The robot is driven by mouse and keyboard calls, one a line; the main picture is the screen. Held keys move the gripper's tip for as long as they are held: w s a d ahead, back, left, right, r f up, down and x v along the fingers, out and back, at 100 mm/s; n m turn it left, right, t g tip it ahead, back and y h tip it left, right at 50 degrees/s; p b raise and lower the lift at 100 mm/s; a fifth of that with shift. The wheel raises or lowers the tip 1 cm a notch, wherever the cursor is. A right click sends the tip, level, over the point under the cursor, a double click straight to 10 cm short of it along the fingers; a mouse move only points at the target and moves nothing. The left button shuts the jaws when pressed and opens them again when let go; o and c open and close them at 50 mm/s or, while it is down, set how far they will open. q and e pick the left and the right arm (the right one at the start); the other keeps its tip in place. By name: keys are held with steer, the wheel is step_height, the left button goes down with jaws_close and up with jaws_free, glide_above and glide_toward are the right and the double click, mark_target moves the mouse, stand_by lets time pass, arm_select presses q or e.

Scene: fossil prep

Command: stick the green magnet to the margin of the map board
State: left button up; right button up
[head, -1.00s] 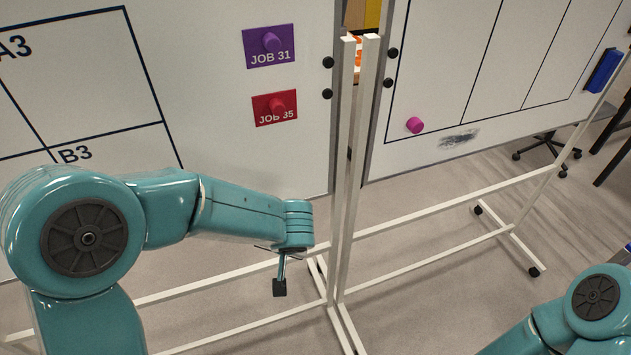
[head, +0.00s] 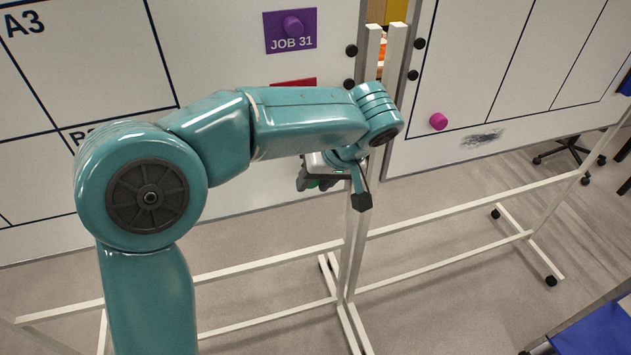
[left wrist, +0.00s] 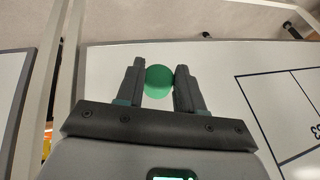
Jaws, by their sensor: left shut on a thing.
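My left gripper (left wrist: 159,72) is shut on the green magnet (left wrist: 158,83), a round green piece held between the fingertips in the left wrist view. In the head view my left gripper (head: 315,178) is partly hidden under my forearm, in front of the lower right part of the map board (head: 225,165). The map board is white with a black grid at its left, marked A3 and B3, and a bare white margin at its right. I cannot tell whether the magnet touches the board. My right gripper is not in view.
A purple JOB 31 card (head: 291,43) with a magnet hangs on the margin; a red card (head: 293,83) below is mostly hidden by my arm. A second whiteboard (head: 420,150) with a pink magnet (head: 438,121) stands to the right. White stand rails (head: 450,210) cross the floor.

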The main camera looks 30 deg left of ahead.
arm_select(q)
steer(key=w+a+p, duration=0.1)
steer(key=a, duration=0.1)
steer(key=w+a, duration=0.2)
steer(key=shift+w+a+r+p, duration=0.15)
steer(key=shift+a+p, duration=0.05)
steer(key=shift+p, duration=0.2)
stand_by(0.4)
stand_by(0.7)
steer(key=shift+o, duration=1.4)
steer(key=shift+w+a, duration=0.5)
steer(key=shift+a, duration=0.1)
